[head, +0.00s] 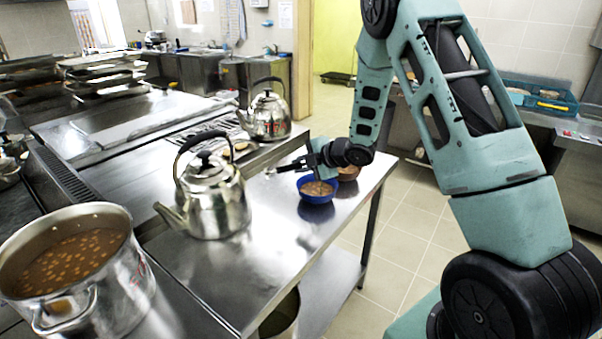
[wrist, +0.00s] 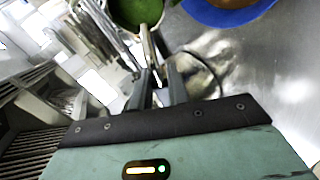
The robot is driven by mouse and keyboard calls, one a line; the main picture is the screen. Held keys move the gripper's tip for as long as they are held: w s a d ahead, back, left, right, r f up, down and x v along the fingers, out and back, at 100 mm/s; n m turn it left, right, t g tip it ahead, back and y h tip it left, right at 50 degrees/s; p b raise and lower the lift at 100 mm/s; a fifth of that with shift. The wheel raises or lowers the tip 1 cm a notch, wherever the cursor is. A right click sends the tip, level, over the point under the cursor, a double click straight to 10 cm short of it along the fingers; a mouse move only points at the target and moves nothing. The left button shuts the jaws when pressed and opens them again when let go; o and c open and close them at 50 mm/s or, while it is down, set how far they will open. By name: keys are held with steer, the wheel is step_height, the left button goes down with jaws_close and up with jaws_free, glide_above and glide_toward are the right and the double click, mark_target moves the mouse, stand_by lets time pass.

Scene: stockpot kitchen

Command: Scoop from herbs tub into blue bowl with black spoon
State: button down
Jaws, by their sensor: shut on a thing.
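The blue bowl (head: 317,197) stands on the steel table near its right edge, with brown food inside. Its rim (wrist: 222,18) shows at the top of the wrist view. My gripper (head: 308,160) is above and just behind the bowl. In the wrist view my gripper (wrist: 160,88) is shut on a thin handle (wrist: 149,48), apparently the spoon's, which looks greyish there. Green herbs (wrist: 137,10) in a round rim show at the handle's far end, left of the bowl. I cannot tell whether the rim is the spoon's or the herbs tub's.
A brown bowl (head: 348,172) stands right behind the blue bowl. A steel kettle (head: 212,203) stands to the left on the table, and another kettle (head: 268,118) stands farther back. A large stockpot (head: 130,275) is at the front left. The table's front middle is clear.

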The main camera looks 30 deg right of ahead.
steer(key=shift+s+f+n+t+b, duration=0.25)
steer(key=shift+t+b, duration=0.6)
steer(key=shift+b, duration=2.45)
steer(key=shift+s+f+n+t+b, duration=0.2)
steer(key=shift+t+b, duration=0.7)
steer(key=shift+b, duration=2.35)
steer(key=shift+s+f+n+t+b, duration=0.1)
steer(key=shift+f+n+t+b, duration=0.5)
steer(key=shift+b, duration=2.7)
steer(key=t+b, duration=0.1)
steer(key=b, duration=0.5)
steer(key=n+t+y+b, duration=0.1)
steer(key=t+b, duration=0.1)
steer(key=b, duration=0.4)
steer(key=t+y+b, duration=0.1)
steer(key=t+b, duration=0.1)
steer(key=b, duration=0.4)
steer(key=shift+s+a+f+n, duration=0.1)
steer(key=shift+s+f+n, duration=0.15)
steer(key=shift+s+n, duration=0.15)
steer(key=shift+r+n+t+y+b, duration=0.2)
steer(key=shift+n+t+y+b, duration=0.1)
steer(key=shift+b, duration=0.85)
steer(key=shift+r+p, duration=0.15)
steer(key=shift+p, duration=0.15)
